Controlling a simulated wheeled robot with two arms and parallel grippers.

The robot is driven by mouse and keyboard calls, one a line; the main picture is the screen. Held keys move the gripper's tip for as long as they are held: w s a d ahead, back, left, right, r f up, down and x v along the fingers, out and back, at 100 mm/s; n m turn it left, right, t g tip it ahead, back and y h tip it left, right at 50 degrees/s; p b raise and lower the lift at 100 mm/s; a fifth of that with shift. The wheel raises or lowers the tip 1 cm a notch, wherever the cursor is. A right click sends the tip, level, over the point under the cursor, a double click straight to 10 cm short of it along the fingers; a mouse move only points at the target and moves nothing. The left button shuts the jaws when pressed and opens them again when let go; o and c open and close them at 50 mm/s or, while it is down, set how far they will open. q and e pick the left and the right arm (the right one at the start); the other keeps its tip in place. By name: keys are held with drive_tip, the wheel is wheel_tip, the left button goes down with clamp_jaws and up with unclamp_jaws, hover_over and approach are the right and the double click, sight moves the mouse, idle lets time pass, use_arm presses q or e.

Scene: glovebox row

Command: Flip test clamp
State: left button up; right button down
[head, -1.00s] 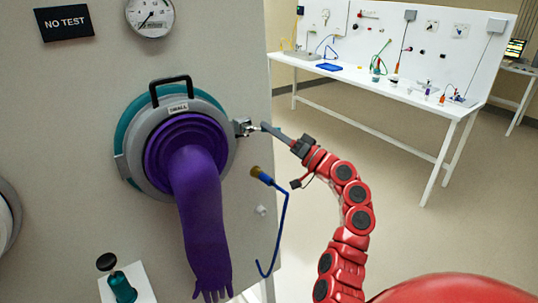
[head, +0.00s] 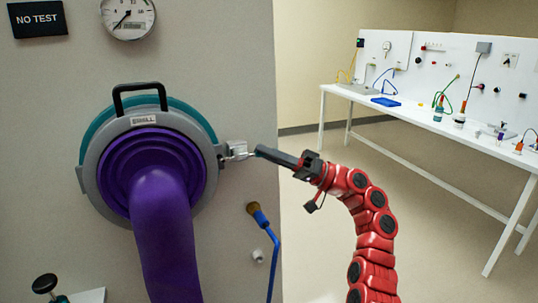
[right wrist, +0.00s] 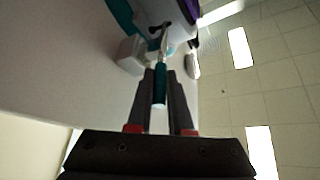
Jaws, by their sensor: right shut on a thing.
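The test clamp (head: 236,150) is a small metal toggle clamp on the right side of the grey ring (head: 210,185) around the purple glove port. Its lever with a teal handle (right wrist: 160,84) points out to the right, away from the ring. My right gripper (head: 266,153) comes in from the right and is shut on the teal handle. In the right wrist view the handle lies between the two dark fingers (right wrist: 160,98). The gripper hides most of the handle in the head view. My left gripper is not in view.
The purple glove (head: 160,225) hangs from the port. A blue hose (head: 272,245) hangs from a brass fitting below the clamp. A gauge (head: 127,15) and a NO TEST sign (head: 37,19) are above. A white bench (head: 440,122) stands behind right, with open floor before it.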

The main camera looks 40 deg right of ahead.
drive_tip(key=shift+w+d+n+g+y, duration=0.15)
drive_tip(key=shift+n+g+y, duration=0.25)
drive_tip(key=shift+g+y, duration=0.2)
drive_tip(key=c, duration=0.8)
unclamp_jaws()
drive_tip(key=shift+w, duration=0.1)
drive_tip(key=shift+b+v, duration=1.2)
drive_tip(key=shift+v, duration=7.45)
